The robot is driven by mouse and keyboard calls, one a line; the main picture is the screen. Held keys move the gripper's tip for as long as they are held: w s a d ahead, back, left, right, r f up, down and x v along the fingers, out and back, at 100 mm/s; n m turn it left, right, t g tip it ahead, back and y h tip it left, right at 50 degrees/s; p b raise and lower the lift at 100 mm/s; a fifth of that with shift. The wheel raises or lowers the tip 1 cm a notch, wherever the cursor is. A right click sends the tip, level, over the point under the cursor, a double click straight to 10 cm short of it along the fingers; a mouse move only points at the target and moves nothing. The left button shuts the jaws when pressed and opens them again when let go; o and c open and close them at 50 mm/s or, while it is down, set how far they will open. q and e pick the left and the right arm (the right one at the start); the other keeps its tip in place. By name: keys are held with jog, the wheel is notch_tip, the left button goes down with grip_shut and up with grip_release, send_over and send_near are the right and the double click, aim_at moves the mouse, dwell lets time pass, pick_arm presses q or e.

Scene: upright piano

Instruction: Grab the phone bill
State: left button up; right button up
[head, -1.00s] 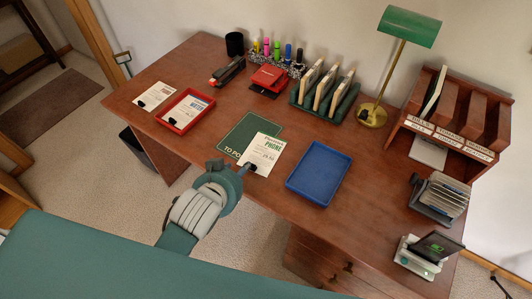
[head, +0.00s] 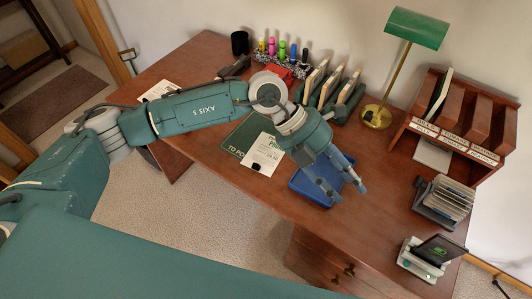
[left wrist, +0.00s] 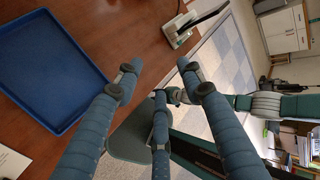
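The phone bill (head: 259,151) is a white sheet with green heading. It lies on the dark green mat (head: 236,147) at the front middle of the desk, with a black clip at its lower edge. My left gripper (head: 345,190) hangs above the blue tray (head: 302,186), to the right of the bill. Its fingers (left wrist: 157,75) are spread and empty in the left wrist view, pointing towards the desk's front edge. A corner of white paper (left wrist: 12,163) shows at the lower left there. My arm hides part of the bill's upper right.
Bare desk lies between tray and card holder.

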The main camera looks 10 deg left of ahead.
pick_arm(q)
jog(key=w+a+f+t+y, duration=0.1)
jog(key=w+a+f+y, duration=0.25)
jog(key=a, duration=0.45)
jog(key=n+t+y+p, duration=0.1)
jog(key=y, duration=0.5)
send_over(256, 165)
jog(key=f, duration=0.4)
jog(key=shift+d+f, duration=0.25)
jog(key=shift+f, duration=0.15)
jog(key=f, duration=0.1)
jog(key=f+p, duration=0.1)
jog(key=f, duration=0.1)
jog(key=f+p, duration=0.1)
jog(key=shift+a+f, duration=0.3)
jog(key=shift+f, duration=0.05)
jog(key=shift+w+f, duration=0.1)
jog(key=shift+f, duration=0.45)
grip_shut()
